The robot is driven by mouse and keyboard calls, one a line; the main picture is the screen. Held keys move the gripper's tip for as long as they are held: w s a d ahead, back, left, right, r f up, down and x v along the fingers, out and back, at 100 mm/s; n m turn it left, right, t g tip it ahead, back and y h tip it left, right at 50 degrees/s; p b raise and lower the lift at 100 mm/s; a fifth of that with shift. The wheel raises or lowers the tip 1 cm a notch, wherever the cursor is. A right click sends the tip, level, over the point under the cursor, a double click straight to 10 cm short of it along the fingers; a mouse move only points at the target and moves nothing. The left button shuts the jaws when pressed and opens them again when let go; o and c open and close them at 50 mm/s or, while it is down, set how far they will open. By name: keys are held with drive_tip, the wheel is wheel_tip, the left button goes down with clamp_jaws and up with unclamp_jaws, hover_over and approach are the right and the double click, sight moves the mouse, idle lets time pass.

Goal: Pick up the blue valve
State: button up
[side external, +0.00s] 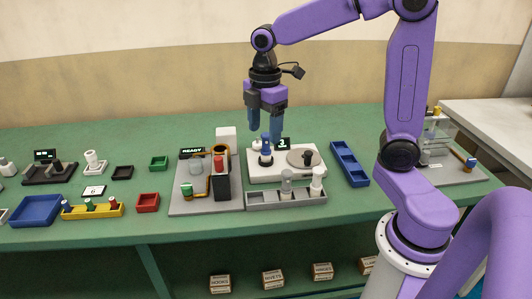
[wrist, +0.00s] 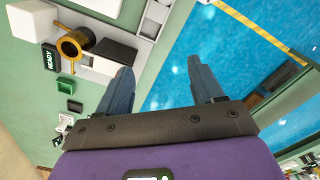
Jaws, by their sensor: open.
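A small upright piece with a blue top, apparently the blue valve (side external: 266,150), stands on the left part of a white station (side external: 262,178) on the green table. My gripper (side external: 265,133) points down just above it in the side external view, its two blue fingers apart with nothing held. Whether the fingertips reach the level of the valve's top is hard to tell. In the wrist view my gripper (wrist: 162,82) also shows its fingers spread with an empty gap. I cannot make out the valve clearly in that view.
A round grey disc (side external: 305,158) with a dark knob is right of the valve. A grey rack (side external: 258,198) with pale pieces stands in front. The READY station (side external: 180,208) is at left, a blue tray (side external: 350,165) at right. Another small blue piece (side external: 471,162) is far right.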

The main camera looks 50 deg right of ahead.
drive_tip(key=w+d+n, duration=0.1)
drive_tip(key=w+d, duration=0.6)
drive_tip(key=n, duration=0.1)
hover_over(266, 144)
drive_tip(key=f, duration=1)
drive_tip(key=shift+d+f, duration=0.35)
drive_tip(key=shift+f, duration=0.05)
drive_tip(key=shift+w+d+f, duration=0.1)
drive_tip(key=shift+w+f, duration=0.1)
drive_tip(key=shift+f, duration=1.15)
drive_tip(key=shift+w+d+f, duration=0.1)
drive_tip(key=shift+w+f, duration=0.1)
drive_tip(key=shift+f, duration=1.15)
clamp_jaws()
drive_tip(key=shift+r, duration=0.1)
